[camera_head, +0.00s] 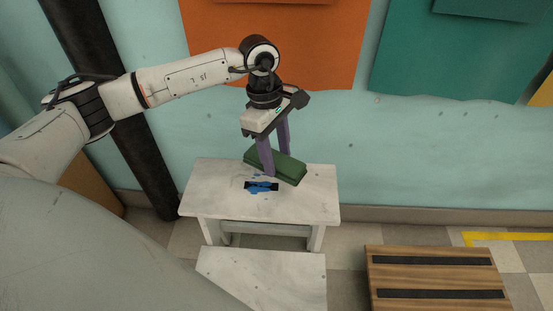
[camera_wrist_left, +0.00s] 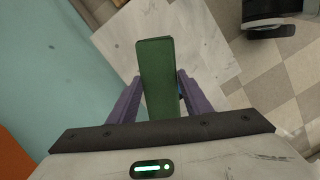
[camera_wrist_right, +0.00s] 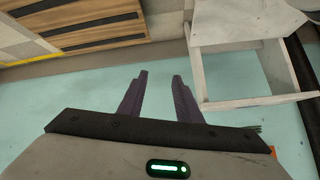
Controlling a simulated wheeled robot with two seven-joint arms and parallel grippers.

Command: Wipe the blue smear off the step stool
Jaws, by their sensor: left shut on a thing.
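The white, marbled step stool (camera_head: 205,185) stands against the teal wall. A blue smear (camera_head: 257,189) lies near the middle of its top, crossed by a short black strip. My left gripper (camera_head: 276,168) is shut on a green block (camera_head: 290,168), holding it over the stool top just behind the smear; whether it touches the top I cannot tell. In the left wrist view the green block (camera_wrist_left: 157,75) sits between the purple fingers, and a speck of blue shows beside the right finger. My right gripper (camera_wrist_right: 160,78) is open and empty in the right wrist view.
The stool's lower step (camera_head: 265,275) is bare. A wooden step with black strips (camera_head: 432,277) stands to the right on the checkered floor. A dark pipe (camera_head: 125,120) runs down the wall at left. Orange and green panels hang on the wall behind.

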